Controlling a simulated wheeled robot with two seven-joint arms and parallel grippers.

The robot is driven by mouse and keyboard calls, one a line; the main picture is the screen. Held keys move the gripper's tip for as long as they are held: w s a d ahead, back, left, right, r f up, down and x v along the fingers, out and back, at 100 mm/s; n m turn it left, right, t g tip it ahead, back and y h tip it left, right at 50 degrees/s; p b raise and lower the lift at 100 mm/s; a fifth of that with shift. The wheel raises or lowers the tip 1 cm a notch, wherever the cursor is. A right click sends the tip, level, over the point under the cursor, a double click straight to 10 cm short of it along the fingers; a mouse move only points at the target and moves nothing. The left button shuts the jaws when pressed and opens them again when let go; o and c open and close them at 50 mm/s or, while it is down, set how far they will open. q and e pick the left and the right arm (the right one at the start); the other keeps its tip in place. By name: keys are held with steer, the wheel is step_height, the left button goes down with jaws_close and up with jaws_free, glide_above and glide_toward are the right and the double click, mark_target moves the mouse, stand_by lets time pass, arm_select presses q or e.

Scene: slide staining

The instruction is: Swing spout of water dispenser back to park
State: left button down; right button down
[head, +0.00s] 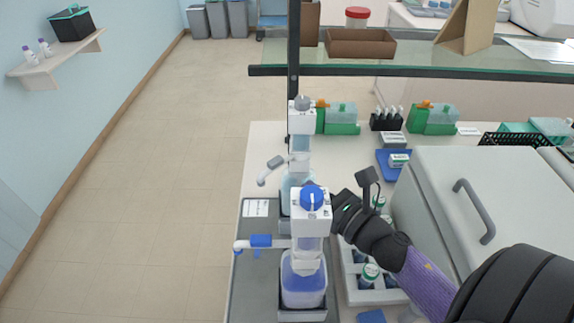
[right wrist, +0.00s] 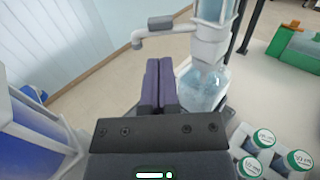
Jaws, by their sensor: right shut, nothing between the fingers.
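The grey-capped dispenser (head: 300,145) with clear liquid stands at the back of the grey tray (head: 258,225). Its grey spout (head: 272,167) points left and slightly toward me; the spout also shows in the right wrist view (right wrist: 155,32). A blue-capped dispenser (head: 305,265) with bluish liquid stands nearer, its blue spout (head: 262,241) pointing left. I cannot read which one is labelled water. My right gripper (head: 338,205) is shut and empty, close to the right of the dispensers. In the right wrist view its fingers (right wrist: 159,82) lie below and apart from the grey spout. My left gripper is out of view.
A rack of green-capped bottles (head: 369,274) lies beneath my right arm. A white box-shaped device with a handle (head: 490,190) stands to the right. A glass shelf (head: 400,69) on a dark post (head: 293,45) crosses behind. The floor left of the tray is clear.

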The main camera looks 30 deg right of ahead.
mark_target(275, 167)
steer(key=p+x, duration=0.1)
steer(key=x, duration=0.6)
steer(key=shift+w, duration=0.15)
steer(key=shift+w+a+b, duration=0.3)
steer(key=shift+w+a, duration=0.05)
steer(key=shift+w, duration=0.3)
steer(key=shift+w+a+b, duration=0.25)
steer(key=shift+w+a, duration=0.05)
steer(key=shift+w, duration=0.4)
steer(key=shift+b+x, duration=0.55)
steer(key=shift+x, duration=0.9)
steer(key=shift+w+d, duration=0.15)
steer(key=shift+d, duration=0.1)
